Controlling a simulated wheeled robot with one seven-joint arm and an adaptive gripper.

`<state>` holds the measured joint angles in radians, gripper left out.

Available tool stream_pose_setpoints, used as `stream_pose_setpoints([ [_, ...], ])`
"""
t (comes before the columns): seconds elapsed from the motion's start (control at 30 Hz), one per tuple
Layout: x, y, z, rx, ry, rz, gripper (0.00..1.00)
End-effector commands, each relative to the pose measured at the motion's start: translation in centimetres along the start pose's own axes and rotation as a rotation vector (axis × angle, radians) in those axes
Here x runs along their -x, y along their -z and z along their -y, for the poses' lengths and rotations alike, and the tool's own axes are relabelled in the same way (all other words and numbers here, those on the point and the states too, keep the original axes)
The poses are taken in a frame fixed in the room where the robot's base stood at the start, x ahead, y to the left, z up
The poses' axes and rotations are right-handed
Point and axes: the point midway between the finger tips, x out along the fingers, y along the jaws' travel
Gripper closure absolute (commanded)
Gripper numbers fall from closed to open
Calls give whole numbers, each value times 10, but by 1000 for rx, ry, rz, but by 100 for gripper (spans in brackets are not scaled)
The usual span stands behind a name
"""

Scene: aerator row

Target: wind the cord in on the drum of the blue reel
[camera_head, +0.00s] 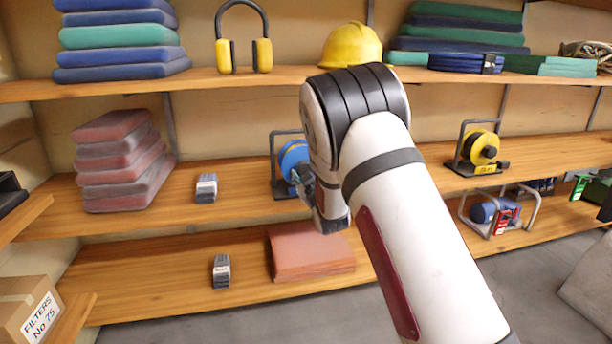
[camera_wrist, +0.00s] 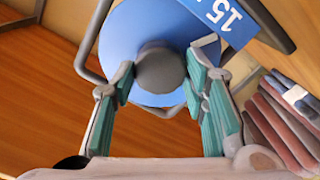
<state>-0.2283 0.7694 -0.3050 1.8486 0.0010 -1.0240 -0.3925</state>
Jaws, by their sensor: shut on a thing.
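The blue reel (camera_head: 290,156) stands in a dark frame on the middle shelf, partly hidden behind my arm. In the wrist view its blue drum face (camera_wrist: 120,45) fills the upper middle, with a blue tag marked 15 (camera_wrist: 222,15) at its upper right. A round grey knob (camera_wrist: 160,70) sticks out from the face toward the camera. My gripper (camera_wrist: 162,66) has its teal-padded fingers on either side of this knob and is shut on it. In the head view my gripper (camera_head: 304,178) is at the reel's front, mostly hidden by my wrist. I cannot make out the cord.
A yellow reel (camera_head: 481,147) stands farther right on the same shelf. Red pads (camera_head: 122,165) are stacked at left, with a small grey block (camera_head: 206,188) between them and the blue reel. A reddish slab (camera_head: 310,255) lies on the shelf below. My arm crosses from the lower right.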

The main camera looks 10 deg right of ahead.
Motion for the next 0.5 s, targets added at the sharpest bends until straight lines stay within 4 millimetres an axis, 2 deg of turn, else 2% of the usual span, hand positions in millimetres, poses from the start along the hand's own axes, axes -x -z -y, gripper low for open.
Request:
stream_pose_setpoints([
  [0.37,0,-1,1,-4,2,2,87],
  [0.4,0,-1,1,-4,2,2,53],
  [0.47,0,-1,1,-3,2,2,39],
  [0.5,0,-1,1,-3,2,2,39],
])
